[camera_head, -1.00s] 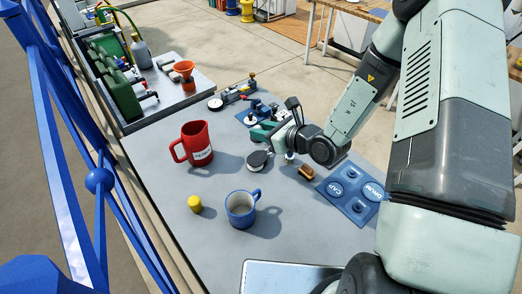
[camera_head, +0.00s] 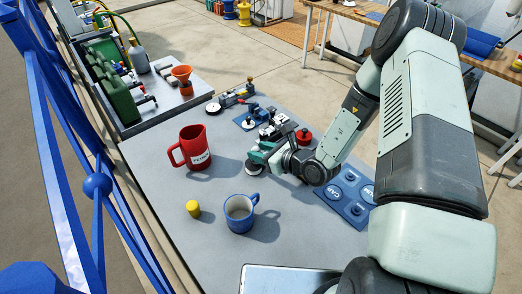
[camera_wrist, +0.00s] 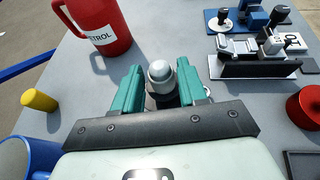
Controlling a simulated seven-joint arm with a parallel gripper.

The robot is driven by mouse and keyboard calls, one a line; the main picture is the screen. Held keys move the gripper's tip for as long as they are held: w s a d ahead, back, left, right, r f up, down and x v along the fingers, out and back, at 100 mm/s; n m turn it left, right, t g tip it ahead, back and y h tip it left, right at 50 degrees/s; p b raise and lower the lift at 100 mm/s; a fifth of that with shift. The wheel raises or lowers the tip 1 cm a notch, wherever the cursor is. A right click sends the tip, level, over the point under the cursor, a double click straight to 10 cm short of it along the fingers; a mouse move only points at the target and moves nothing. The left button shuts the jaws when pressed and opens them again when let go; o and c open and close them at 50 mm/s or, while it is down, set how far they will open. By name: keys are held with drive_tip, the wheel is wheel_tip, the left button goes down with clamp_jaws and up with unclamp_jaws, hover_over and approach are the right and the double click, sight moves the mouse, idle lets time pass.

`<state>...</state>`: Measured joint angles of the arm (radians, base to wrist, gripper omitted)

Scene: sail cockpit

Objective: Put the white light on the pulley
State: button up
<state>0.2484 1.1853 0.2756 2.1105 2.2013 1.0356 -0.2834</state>
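A small white domed piece, which looks like the white light (camera_wrist: 160,73), shows between my gripper's teal fingers in the wrist view. My gripper (camera_head: 260,153) is low over the table, right of the red mug. Its fingers stand apart on both sides of the dome, and I see no clear grip on it. The fingers hide most of the dome's lower part.
The red PETROL mug (camera_head: 195,147), yellow cylinder (camera_head: 193,208) and blue mug (camera_head: 239,212) stand to the left and front. A metal clamp-like device (camera_head: 273,130) and a red round piece (camera_head: 304,136) are behind my gripper. A blue labelled board (camera_head: 347,205) lies right.

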drive_tip(key=shift+o, duration=1.2)
drive_tip(key=shift+r, duration=0.2)
drive_tip(key=v, duration=1.2)
drive_tip(key=shift+f, duration=0.15)
